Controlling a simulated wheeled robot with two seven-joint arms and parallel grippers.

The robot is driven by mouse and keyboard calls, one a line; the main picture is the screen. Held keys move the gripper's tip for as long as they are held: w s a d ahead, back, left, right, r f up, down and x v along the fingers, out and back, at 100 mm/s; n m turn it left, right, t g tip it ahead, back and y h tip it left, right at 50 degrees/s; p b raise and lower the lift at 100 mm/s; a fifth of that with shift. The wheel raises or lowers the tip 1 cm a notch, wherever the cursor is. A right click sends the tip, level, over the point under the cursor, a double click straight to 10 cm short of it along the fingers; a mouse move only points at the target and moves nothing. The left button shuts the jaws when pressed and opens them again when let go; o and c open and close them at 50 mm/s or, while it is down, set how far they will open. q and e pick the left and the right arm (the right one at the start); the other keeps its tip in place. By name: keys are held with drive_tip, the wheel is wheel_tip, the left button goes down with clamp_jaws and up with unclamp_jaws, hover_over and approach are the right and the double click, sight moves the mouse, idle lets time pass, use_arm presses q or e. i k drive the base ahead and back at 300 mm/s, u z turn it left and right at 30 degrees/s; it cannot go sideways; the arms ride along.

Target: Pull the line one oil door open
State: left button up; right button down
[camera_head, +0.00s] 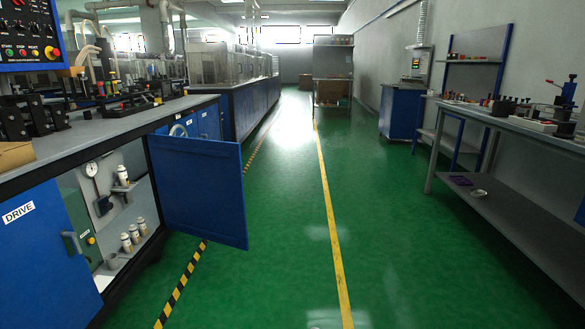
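A blue cabinet door (199,191) stands swung open on the left, sticking out from the long machine cabinet into the aisle. I cannot read a label on it, so I cannot tell for sure that it is the line one oil door. The opening beside it shows a round gauge (92,170), several small white-capped bottles (126,241) and a green unit (80,229). Nearer, a blue panel marked DRIVE (40,245) is shut and has a grey handle (72,243). Neither of my grippers is in view.
The grey machine top (110,122) carries black fixtures, under a control panel (30,38) with buttons. A grey workbench (510,128) with small tools runs along the right. The green floor (280,230) between is clear, with yellow (328,205) and striped lines.

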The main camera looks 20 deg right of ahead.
sight(200, 183)
drive_tip(key=z, duration=0.65)
drive_tip(key=i, duration=1.15)
drive_tip(key=u, duration=0.75)
drive_tip(key=i, duration=0.75)
drive_tip(key=u, duration=0.9)
